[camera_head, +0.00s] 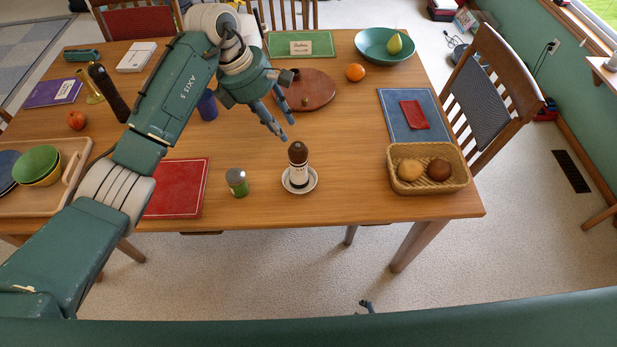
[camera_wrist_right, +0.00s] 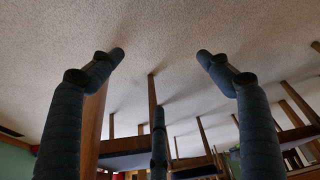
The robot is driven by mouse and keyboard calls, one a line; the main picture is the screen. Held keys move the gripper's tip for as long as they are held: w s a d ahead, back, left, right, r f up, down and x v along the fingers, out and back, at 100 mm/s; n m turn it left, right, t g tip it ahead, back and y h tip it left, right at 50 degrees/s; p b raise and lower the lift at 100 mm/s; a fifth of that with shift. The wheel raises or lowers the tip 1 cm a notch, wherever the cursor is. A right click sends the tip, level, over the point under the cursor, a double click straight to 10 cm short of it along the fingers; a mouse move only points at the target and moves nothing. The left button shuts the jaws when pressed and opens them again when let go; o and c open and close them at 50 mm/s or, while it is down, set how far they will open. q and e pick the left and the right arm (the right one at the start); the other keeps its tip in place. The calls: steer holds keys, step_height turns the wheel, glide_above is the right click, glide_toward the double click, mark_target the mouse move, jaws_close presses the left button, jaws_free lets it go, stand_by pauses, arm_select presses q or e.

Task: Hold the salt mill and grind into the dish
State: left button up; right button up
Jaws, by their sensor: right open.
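A mill (camera_head: 298,160) with a dark brown top and a white, labelled lower body stands upright on a small white dish (camera_head: 313,182) near the table's front edge. I take it for the salt mill. My left gripper (camera_head: 286,128) hangs above and behind it, a little to the left, fingers pointing down; the fingers are apart and empty, not touching the mill. My right gripper (camera_wrist_right: 161,54) is open and empty in the right wrist view, with carpet and furniture legs beyond it. Blue-grey fingertips also show low in the head view (camera_head: 367,306), beyond the table's front edge.
A green jar (camera_head: 237,182) stands left of the dish. A wicker basket (camera_head: 432,184) with two rolls stands to the right. A tall dark mill (camera_head: 108,92), a red mat (camera_head: 176,189), a round brown board (camera_head: 313,96) and an orange (camera_head: 355,72) are nearby. Bare wood surrounds the dish.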

steer(key=w+a+r+n+t+y, duration=0.1)
steer(key=w+a+r+t, duration=0.1)
steer(key=w+a+r, duration=0.7)
steer(key=m+t, duration=0.3)
steer(key=t, duration=0.5)
glide_toward(302, 162)
step_height(302, 162, down, 4)
steer(key=w, duration=0.3)
steer(key=shift+y, duration=0.4)
steer(key=x, duration=1)
steer(key=shift+w+d+f, duration=0.1)
steer(key=shift+d+f, duration=0.2)
steer(key=shift+f, duration=0.05)
